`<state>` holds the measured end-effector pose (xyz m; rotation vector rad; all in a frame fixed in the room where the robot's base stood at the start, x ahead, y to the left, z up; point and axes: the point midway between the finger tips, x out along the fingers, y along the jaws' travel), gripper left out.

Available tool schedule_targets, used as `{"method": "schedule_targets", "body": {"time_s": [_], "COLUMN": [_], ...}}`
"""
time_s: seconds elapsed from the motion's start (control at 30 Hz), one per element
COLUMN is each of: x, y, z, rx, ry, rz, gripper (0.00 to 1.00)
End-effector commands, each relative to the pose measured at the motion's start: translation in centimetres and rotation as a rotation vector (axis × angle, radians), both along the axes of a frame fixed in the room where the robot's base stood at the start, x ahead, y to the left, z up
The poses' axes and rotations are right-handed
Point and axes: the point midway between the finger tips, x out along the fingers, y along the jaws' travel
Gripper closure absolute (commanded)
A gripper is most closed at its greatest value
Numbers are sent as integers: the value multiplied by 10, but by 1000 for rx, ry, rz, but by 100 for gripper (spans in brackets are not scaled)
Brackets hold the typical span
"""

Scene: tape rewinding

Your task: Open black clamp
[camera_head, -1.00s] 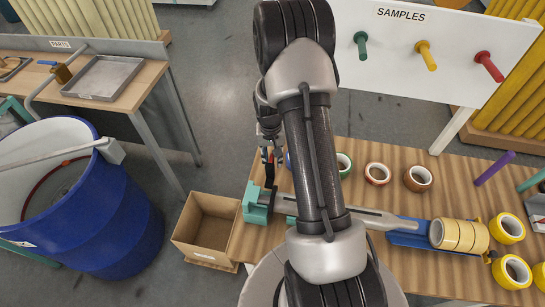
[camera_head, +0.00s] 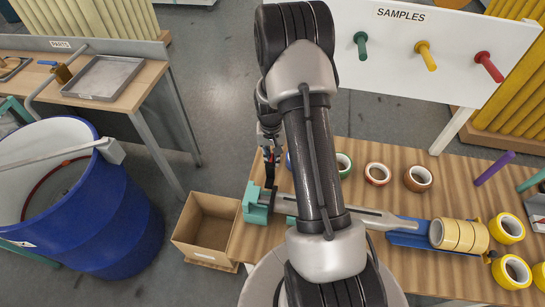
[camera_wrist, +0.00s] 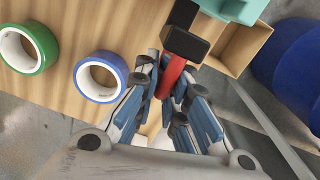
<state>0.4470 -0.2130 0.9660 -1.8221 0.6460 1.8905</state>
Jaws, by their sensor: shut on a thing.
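The black clamp (camera_wrist: 184,40) shows at the top of the wrist view, with a red handle (camera_wrist: 172,74) reaching down between my fingers. In the head view the black clamp (camera_head: 270,177) stands upright at the teal block (camera_head: 256,205) on the table's left end. My gripper (camera_wrist: 170,80) is shut on the red handle. In the head view my gripper (camera_head: 269,152) is just above the clamp and partly hidden by my arm. The teal block also shows in the wrist view (camera_wrist: 232,8).
A grey bar (camera_head: 375,216) runs right from the clamp toward yellow tape rolls (camera_head: 458,235). A blue tape roll (camera_wrist: 100,77) and a green one (camera_wrist: 28,48) lie beside my gripper. A cardboard box (camera_head: 205,228) and blue drum (camera_head: 112,225) stand left.

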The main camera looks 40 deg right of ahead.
Motion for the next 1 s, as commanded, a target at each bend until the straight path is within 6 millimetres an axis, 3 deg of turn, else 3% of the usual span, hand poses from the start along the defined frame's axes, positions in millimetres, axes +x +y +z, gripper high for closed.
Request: {"method": "schedule_targets", "body": {"time_s": [0.23,0.6,0.63,0.9,1.0], "x": [6,6,6,6,6], "y": [-7,-7,-7,-7,-7], "z": [-10,-11,-11,-11,-11], "rx": [90,109,109,108,108], "ry": [80,94,94,95,95], "rz": [-1,1,1,0,0], "gripper": [100,100,90,72,70]}}
